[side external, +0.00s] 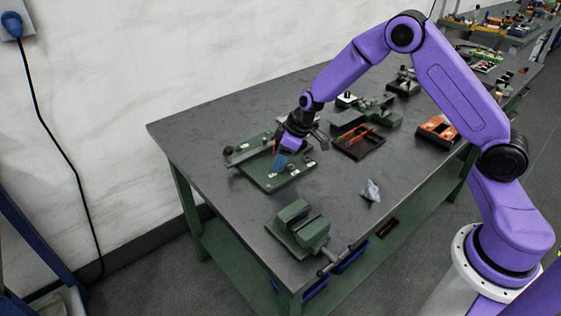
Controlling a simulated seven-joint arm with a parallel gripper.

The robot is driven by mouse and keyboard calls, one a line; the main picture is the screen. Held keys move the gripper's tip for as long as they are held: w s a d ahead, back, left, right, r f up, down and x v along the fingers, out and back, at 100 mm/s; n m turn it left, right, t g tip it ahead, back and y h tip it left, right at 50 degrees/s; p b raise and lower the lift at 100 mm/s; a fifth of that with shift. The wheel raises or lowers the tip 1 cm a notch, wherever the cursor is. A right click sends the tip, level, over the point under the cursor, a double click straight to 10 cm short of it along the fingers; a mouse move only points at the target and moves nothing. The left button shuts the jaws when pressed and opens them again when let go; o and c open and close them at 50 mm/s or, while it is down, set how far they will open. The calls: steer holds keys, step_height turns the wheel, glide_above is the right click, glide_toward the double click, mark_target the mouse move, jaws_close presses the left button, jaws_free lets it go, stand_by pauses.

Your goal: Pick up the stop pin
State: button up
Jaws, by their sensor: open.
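A green fixture board (250,172) with a grey bar along its far side lies on the workbench. My gripper (281,161) points down over the right half of this board, close above it. Its jaws are open, but the finger ends are small and partly hidden by the wrist. I cannot pick out the stop pin for certain; small fittings and pale marks on the board are too small to tell apart. Whether anything stands between the fingers is hidden from this side.
A green vise (303,226) stands at the bench's near corner. A crumpled grey-blue cloth (371,191) lies to the right of the board. A dark tray (358,142) with orange-handled tools and an orange bin (438,130) sit further right. Bare dark benchtop (205,130) lies left of the board.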

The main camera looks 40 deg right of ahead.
steer(key=shift+f, duration=0.1)
jaws_close()
stand_by(0.3)
